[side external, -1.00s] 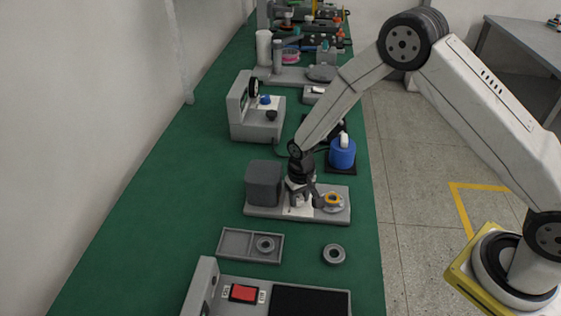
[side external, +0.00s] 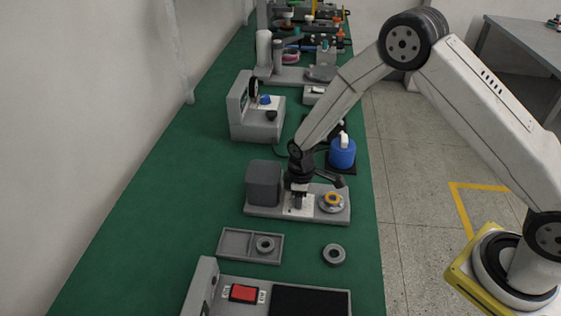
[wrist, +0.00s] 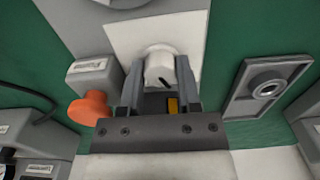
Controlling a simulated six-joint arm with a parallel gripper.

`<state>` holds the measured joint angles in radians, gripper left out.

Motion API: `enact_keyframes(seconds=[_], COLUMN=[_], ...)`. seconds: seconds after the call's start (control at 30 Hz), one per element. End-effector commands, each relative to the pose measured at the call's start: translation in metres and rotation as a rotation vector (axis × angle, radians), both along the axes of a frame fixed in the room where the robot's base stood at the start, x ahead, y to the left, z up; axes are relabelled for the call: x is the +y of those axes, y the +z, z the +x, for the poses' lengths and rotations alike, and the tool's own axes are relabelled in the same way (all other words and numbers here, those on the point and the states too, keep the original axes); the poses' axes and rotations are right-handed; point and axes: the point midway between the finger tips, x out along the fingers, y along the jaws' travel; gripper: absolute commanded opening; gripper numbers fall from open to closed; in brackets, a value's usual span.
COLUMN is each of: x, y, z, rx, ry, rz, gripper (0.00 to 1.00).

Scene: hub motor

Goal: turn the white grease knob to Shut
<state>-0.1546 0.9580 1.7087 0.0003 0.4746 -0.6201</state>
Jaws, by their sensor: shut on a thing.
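The white knob (wrist: 160,68) stands between the two fingers of my gripper (wrist: 157,84) in the wrist view. The fingers are shut on its sides. A short dark mark shows slanted on the knob's face. A white plate (wrist: 125,38) lies behind the knob, and I can read no Shut label on it. In the side view my gripper (side external: 298,196) points down over the white plate (side external: 298,209) on the grey base. The knob is hidden there by the fingers.
A dark grey block (side external: 263,182) stands just left of my gripper, and a yellow-ringed round part (side external: 332,201) sits to its right. An orange knob (wrist: 90,107) is close by the left finger. A tray (side external: 234,243) and a loose ring (side external: 334,253) lie in front.

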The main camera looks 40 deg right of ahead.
Motion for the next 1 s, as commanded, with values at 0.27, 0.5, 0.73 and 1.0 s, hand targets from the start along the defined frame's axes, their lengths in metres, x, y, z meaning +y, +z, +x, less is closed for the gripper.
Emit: enact_keyframes(seconds=[0.27,0.5,0.73,1.0], x=[-0.0003,-0.0004,-0.0004,-0.0005], y=[0.0001,0.0002,0.0002,0.0001], z=[-0.0004,-0.0003,-0.0003,-0.0002], rx=[0.002,0.002,0.002,0.002], ry=[0.194,0.275,0.291,0.291], rz=[-0.001,-0.001,-0.001,-0.001], gripper=[0.00,0.00,0.00,0.55])
